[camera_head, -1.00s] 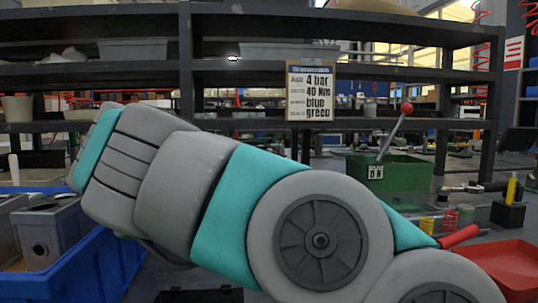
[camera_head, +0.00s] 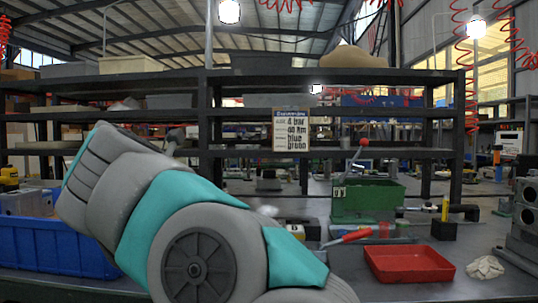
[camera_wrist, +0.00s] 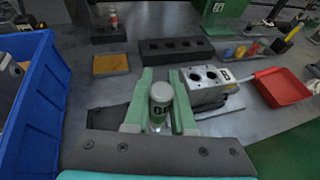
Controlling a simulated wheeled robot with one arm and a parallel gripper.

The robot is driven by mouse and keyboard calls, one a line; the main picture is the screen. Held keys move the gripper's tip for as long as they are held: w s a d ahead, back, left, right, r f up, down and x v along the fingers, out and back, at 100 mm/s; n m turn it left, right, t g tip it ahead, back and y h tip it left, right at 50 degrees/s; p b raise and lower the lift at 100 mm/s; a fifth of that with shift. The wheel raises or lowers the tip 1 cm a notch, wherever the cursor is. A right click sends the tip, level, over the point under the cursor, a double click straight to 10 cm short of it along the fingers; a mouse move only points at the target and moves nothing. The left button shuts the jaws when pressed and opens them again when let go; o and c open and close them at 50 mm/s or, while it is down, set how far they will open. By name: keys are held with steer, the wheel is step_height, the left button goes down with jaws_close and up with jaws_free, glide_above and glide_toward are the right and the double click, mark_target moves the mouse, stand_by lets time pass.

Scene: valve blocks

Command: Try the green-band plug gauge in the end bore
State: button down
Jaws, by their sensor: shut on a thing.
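In the wrist view my gripper (camera_wrist: 162,88) has green fingers shut on a small upright cylinder, the plug gauge (camera_wrist: 160,98). It has a pale rounded top and a dark green, lettered part lower down. A light grey valve block (camera_wrist: 206,94) with two dark round bores in its top sits just beyond and right of the fingers. The gauge is apart from these bores in the picture; its lower end is hidden, and I cannot tell its height above the bench. An end bore cannot be made out. In the head view my arm hides the gripper and gauge.
A blue bin (camera_head: 55,247) stands left, a red tray (camera_head: 408,264) right. A green box with a lever (camera_head: 368,202) is behind. A black rack (camera_wrist: 178,51) and a tan pad (camera_wrist: 110,65) lie beyond the gripper. A grey bored block (camera_head: 526,205) stands far right.

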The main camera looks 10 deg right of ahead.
steer(key=w+d+r+m+g+h+p, duration=0.2)
steer(key=d+r+m, duration=0.1)
steer(key=d, duration=0.4)
steer(key=w+d+r+m+g+h+p, duration=0.2)
steer(key=d+r+g+p, duration=0.1)
steer(key=d, duration=0.3)
steer(key=shift+d+m, duration=0.35)
steer(key=shift+m, duration=0.05)
steer(key=shift+w+a, duration=0.1)
step_height(320, 180, down, 5)
steer(key=b, duration=0.6)
steer(key=shift+f+b, duration=1.8)
steer(key=shift+b, duration=0.7)
stand_by(0.9)
steer(key=shift+r, duration=0.2)
stand_by(1.1)
steer(key=shift+r+p, duration=0.45)
steer(key=shift+p, duration=0.1)
steer(key=shift+r, duration=0.1)
